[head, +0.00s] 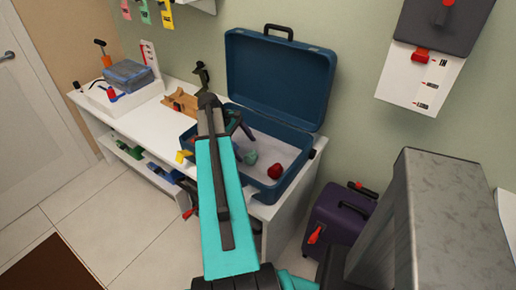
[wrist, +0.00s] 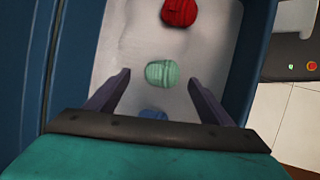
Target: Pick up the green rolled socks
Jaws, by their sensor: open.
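The green rolled socks (wrist: 161,73) lie on the pale lining inside the open blue suitcase (head: 281,75). In the wrist view they sit near the middle, just beyond and between my fingertips. In the head view they show as a small green shape (head: 250,157) beside my gripper. My gripper (wrist: 162,84) is open and empty, with its two dark fingers spread to either side of the socks' line. It reaches into the suitcase in the head view (head: 240,130). I cannot tell how high the fingertips are above the lining.
A red roll (wrist: 179,12) lies beyond the green one. A blue roll (wrist: 153,114) lies nearer my palm, partly hidden. The suitcase walls stand around them, its lid raised at the back. A white bench (head: 150,118) holds a box and tools. A purple case (head: 338,220) stands on the floor.

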